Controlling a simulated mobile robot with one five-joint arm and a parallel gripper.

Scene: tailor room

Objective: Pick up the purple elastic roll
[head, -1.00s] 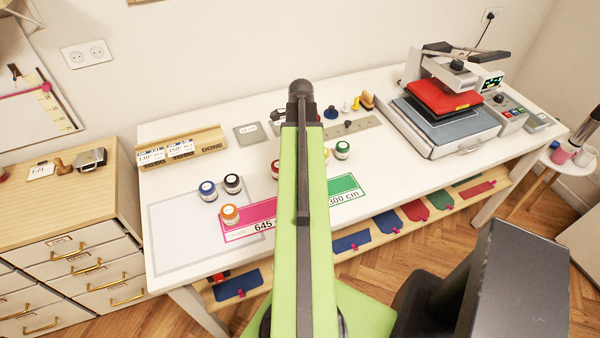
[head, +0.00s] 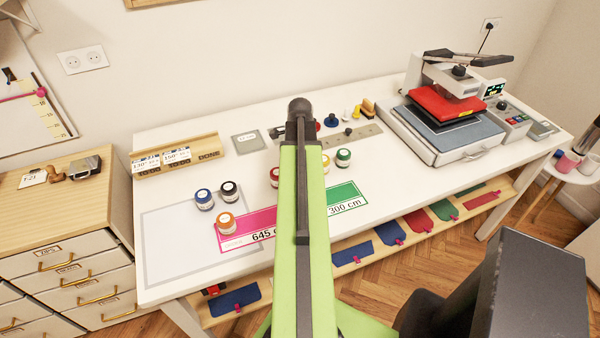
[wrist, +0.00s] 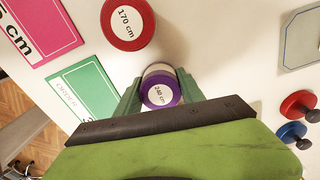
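The purple elastic roll (wrist: 160,93) has a white "240 cm" label on its round face and a pale side. It shows near the middle of the wrist view. My gripper (wrist: 160,86) has one green finger on each side of it, with no clear gap of table between fingers and roll. It looks shut on the roll. I cannot tell whether the roll is lifted. In the head view, my green arm hides the purple roll and the gripper.
A red roll (wrist: 125,25) and the green card (wrist: 85,88) lie close to the gripper. Blue (head: 203,199), black (head: 229,191) and orange (head: 225,224) rolls stand left of my arm. A green roll (head: 343,157) stands right. The heat press (head: 450,105) occupies the table's right end.

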